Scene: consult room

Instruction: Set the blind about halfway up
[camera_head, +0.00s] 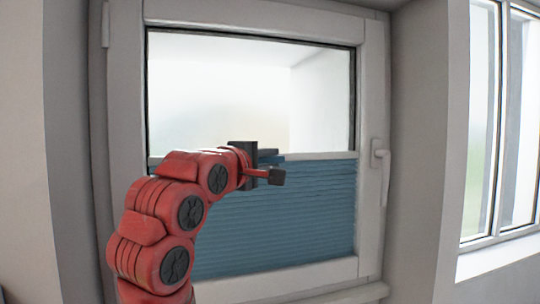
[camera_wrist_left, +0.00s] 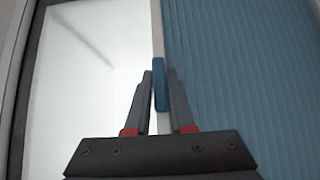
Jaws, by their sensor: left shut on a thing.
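The blue pleated blind (camera_head: 300,215) covers the lower part of the window, and clear glass shows above it. Its pale top rail (camera_head: 325,156) runs across the pane at about mid height. In the left wrist view the blind (camera_wrist_left: 240,80) fills the right side, beside the pale rail (camera_wrist_left: 157,25). A small blue handle (camera_wrist_left: 159,88) on the rail sits between the fingers of my left gripper (camera_head: 270,156). The left gripper is shut on this handle. My red left arm hides the blind's lower left part. My right gripper is not in view.
The white window frame (camera_head: 374,100) surrounds the pane, with a lever handle (camera_head: 379,160) on its right side. A sill (camera_head: 345,294) runs below. Another window (camera_head: 500,120) stands at the right.

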